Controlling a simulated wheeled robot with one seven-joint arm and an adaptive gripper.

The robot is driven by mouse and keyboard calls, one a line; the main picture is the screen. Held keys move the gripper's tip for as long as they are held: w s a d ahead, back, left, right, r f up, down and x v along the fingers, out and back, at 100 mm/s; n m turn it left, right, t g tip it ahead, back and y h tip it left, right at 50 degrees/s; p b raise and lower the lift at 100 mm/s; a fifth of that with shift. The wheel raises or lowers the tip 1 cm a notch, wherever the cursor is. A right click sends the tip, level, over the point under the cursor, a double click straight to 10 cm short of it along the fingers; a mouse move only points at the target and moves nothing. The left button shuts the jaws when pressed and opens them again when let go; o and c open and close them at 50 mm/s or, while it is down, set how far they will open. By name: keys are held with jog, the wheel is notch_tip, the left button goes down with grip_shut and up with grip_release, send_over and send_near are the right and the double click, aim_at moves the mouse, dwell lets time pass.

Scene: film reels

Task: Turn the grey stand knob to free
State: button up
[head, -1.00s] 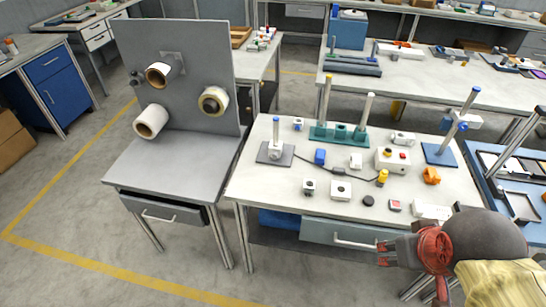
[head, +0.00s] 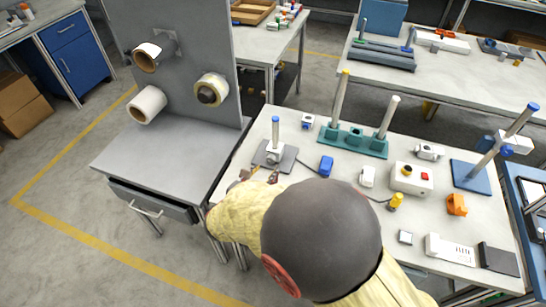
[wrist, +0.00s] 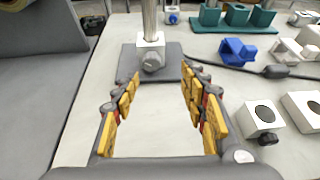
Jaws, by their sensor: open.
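The grey stand (head: 288,160) is on the left part of the white table in the head view, with a grey base plate and a blue-capped upright post. In the wrist view its base plate (wrist: 172,73) lies flat ahead of me, with a pale block clamped around the post. The grey knob (wrist: 152,61) faces me on the front of that block; its exact setting cannot be told. My gripper (wrist: 160,85) is open and empty, its yellow-padded fingers on either side of the line to the knob, apart from it. My arm hides the table's front in the head view.
A blue clamp (wrist: 238,52), a pale clamp (wrist: 288,52) and white blocks with round holes (wrist: 257,122) lie to the right. A teal base with two posts (head: 354,140) stands behind. A grey panel with rolls (head: 180,70) rises left. Bare tabletop surrounds the stand's front.

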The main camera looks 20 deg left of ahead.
aim_at(270, 161)
jog(key=shift+a+f+n, duration=0.4)
jog(key=shift+a, duration=0.2)
jog(key=shift+w+f, duration=0.1)
jog(key=shift+w, duration=0.15)
jog(key=b+x, duration=0.2)
jog(key=x, duration=0.4)
jog(key=shift+w+f+b, duration=0.1)
jog(key=shift+w+b, duration=0.3)
jog(key=shift+w, duration=0.1)
jog(key=shift+c, duration=0.9)
grip_shut()
